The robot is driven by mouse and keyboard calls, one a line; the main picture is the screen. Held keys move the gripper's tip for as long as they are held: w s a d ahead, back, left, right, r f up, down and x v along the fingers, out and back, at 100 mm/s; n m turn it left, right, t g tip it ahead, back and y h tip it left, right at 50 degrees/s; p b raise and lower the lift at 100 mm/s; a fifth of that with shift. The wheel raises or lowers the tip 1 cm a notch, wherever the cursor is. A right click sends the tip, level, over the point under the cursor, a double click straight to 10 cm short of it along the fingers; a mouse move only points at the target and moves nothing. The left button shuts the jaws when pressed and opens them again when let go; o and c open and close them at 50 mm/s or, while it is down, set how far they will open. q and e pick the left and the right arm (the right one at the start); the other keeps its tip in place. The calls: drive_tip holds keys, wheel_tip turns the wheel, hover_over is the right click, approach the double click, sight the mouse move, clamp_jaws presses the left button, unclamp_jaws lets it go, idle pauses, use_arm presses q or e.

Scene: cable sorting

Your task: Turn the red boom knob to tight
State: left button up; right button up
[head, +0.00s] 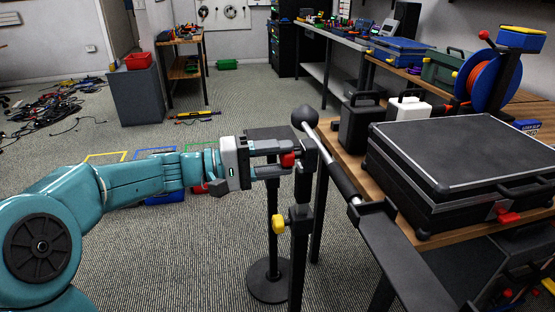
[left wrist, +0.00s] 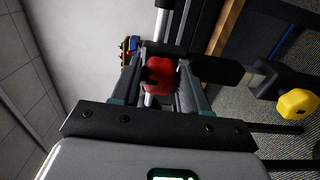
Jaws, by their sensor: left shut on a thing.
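The red boom knob (head: 288,160) sits near the top of a dark upright stand, beside the bench. My left gripper (head: 285,161) reaches it from the left and is shut on it. In the left wrist view the red knob (left wrist: 160,76) lies between the two fingers of the left gripper (left wrist: 161,78). Its marks and the tight setting cannot be read. A boom with a silver rod (head: 325,155) and a dark ball end (head: 304,117) passes over the stand. My right gripper is not in view.
A yellow knob (head: 278,224) is lower on the stand; it also shows in the left wrist view (left wrist: 298,104). A black case (head: 465,150) lies on the wooden bench at right. Cables (head: 70,110) lie on the floor at far left. Carpet (head: 170,250) is clear below my left arm.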

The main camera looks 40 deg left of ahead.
use_arm(q)
drive_tip(key=o, duration=1)
drive_tip(key=shift+o, duration=0.2)
drive_tip(key=p+v, duration=0.1)
drive_tip(key=v, duration=1.5)
drive_tip(key=shift+s, duration=0.15)
drive_tip(key=shift+f, duration=0.1)
